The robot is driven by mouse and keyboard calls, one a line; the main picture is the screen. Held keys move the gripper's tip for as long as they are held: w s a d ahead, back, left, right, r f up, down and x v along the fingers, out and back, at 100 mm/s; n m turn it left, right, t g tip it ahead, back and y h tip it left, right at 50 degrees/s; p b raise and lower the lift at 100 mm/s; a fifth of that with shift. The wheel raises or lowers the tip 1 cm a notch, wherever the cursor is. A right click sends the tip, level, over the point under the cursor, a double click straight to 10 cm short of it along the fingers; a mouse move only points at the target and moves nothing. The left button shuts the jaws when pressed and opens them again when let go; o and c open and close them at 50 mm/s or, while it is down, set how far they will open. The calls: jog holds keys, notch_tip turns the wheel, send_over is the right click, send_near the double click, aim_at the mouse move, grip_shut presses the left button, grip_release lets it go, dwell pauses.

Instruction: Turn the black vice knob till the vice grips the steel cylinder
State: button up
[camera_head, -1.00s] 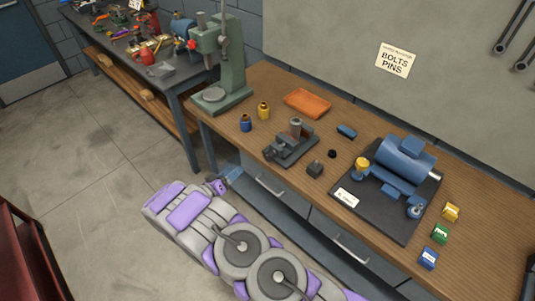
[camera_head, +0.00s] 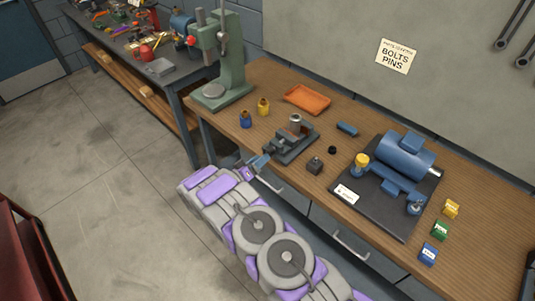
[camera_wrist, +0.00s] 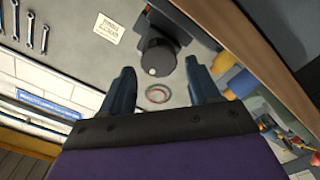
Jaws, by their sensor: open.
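The small dark vice (camera_head: 290,146) stands on the wooden bench with the steel cylinder (camera_head: 295,121) upright in it. Whether its jaws touch the cylinder is too small to tell. The round black vice knob (camera_wrist: 157,58) with a white dot shows in the wrist view, in front of the dark vice body (camera_wrist: 182,22). My gripper (camera_head: 261,160) is at the bench's front edge, beside the knob end of the vice. In the wrist view my gripper (camera_wrist: 160,67) is open and empty, with a fingertip on either side of the knob and gaps between. The cylinder is hidden there.
A dark block (camera_head: 315,166) and a small black round piece (camera_head: 332,150) lie right of the vice. The blue machine (camera_head: 405,155) on its black plate is farther right. An orange tray (camera_head: 307,99) lies behind, and the green press (camera_head: 229,60) stands at the left.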

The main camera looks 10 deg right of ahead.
aim_at(270, 151)
jog(key=shift+x, duration=2.6)
jog(key=shift+c, duration=0.2)
jog(key=c, duration=0.7)
